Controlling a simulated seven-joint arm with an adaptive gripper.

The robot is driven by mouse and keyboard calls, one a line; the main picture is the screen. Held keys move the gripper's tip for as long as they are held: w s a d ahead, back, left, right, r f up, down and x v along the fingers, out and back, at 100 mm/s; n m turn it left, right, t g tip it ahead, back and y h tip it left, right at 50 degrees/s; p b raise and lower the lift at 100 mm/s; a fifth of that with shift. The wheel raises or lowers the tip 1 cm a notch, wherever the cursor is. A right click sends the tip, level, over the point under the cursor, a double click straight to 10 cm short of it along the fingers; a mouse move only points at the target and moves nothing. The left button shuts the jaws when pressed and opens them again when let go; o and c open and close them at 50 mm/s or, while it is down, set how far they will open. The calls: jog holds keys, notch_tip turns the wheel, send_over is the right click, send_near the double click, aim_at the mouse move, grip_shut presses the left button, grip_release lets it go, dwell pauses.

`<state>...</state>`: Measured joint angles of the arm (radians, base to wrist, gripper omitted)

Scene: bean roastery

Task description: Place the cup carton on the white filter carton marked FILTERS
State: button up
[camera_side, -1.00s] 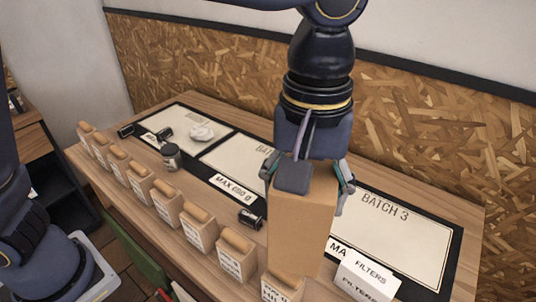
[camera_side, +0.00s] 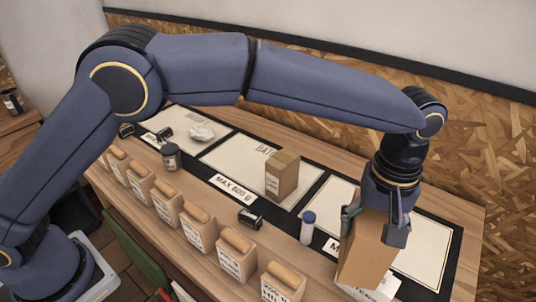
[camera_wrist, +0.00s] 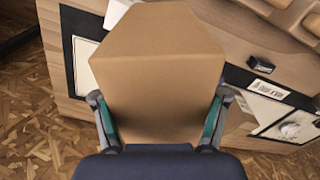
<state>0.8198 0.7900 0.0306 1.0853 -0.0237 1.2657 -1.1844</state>
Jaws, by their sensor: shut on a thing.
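My gripper (camera_side: 376,228) is shut on the cup carton (camera_side: 364,258), a tall plain brown box, at the right front of the bench. The cup carton also fills the middle of the wrist view (camera_wrist: 160,75), between the two fingers. The white filter carton (camera_side: 385,287) is below the cup carton at the front edge, mostly hidden by it, and its marking cannot be read now. A white corner at the top of the wrist view (camera_wrist: 116,13) looks like the same carton. I cannot tell whether the two cartons touch.
A small brown box (camera_side: 282,176) stands on the middle batch mat. A blue-capped bottle (camera_side: 308,228) and a black clip-like item (camera_side: 250,218) are left of my gripper. Several wooden-topped bean boxes (camera_side: 237,255) line the front edge. The right mat (camera_side: 427,250) has bare room.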

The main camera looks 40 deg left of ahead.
jog(key=shift+f, duration=0.1)
jog(key=o, duration=1.5)
jog(key=shift+f, duration=0.1)
